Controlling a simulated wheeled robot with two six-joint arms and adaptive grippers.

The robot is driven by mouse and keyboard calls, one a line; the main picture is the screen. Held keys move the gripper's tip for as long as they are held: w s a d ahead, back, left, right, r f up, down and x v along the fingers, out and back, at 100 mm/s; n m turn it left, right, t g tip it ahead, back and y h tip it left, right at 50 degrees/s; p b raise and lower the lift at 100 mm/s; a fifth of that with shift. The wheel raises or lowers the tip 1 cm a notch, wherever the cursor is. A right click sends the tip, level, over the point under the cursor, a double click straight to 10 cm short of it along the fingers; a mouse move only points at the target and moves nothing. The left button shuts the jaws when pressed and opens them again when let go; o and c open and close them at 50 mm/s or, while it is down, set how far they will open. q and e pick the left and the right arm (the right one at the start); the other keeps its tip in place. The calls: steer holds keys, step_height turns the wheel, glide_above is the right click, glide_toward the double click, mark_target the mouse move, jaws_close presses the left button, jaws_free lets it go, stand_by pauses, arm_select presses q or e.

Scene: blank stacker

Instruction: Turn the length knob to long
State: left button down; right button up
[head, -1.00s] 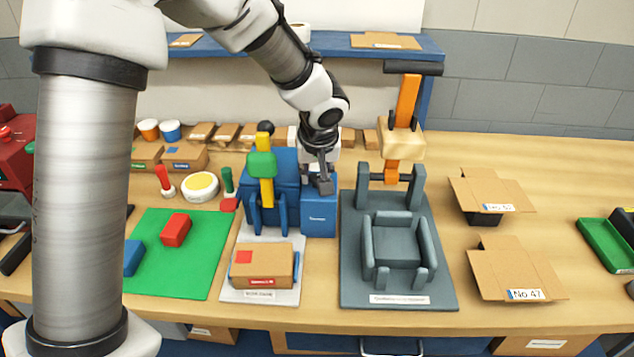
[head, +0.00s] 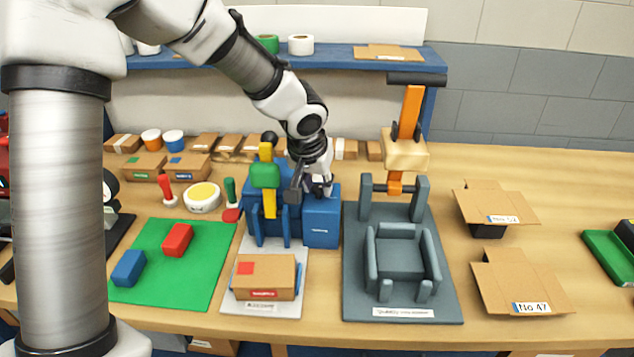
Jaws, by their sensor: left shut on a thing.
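The blue machine (head: 321,222) stands at the back of the table's middle, with a yellow upright and a green block on its left part. My left gripper (head: 308,193) reaches down from above to the top of the machine's blue box. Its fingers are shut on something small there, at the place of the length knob. The knob is hidden by the fingers, so its pointer and marks cannot be read. My right gripper is not in view.
A brown carton (head: 265,277) lies on the pale plate in front of the machine. A grey press with an orange lever (head: 411,110) stands to the right. A green mat (head: 205,275) with red and blue blocks lies to the left. Open cartons lie further right.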

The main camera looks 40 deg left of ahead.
arm_select(q)
steer(key=c, duration=0.8)
jaws_free()
steer(key=shift+c, duration=0.2)
steer(key=shift+w+d, duration=0.1)
steer(key=shift+w, duration=0.05)
steer(key=v, duration=0.7)
steer(key=shift+r, duration=0.4)
